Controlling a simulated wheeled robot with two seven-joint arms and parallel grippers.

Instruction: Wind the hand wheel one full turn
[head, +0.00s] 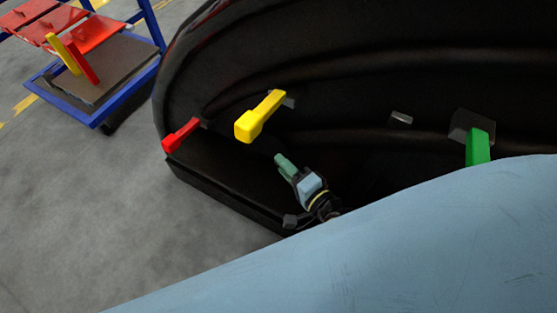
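No hand wheel can be made out in the head view. My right gripper (284,165) is in front of the dark nosecone (330,75), below the yellow handle-like part and apart from it in the picture. Its greenish tip points up and to the left. The tip is too small to tell whether its fingers are open or shut, and I see nothing clearly held. My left gripper is not in view.
A red part (181,135), a yellow part (260,116) and a green part (478,146) stick out of the nosecone. A blue-framed cart (92,121) with red panels stands at the upper left. Grey floor (90,210) is clear at left. A large pale blue surface hides the lower right.

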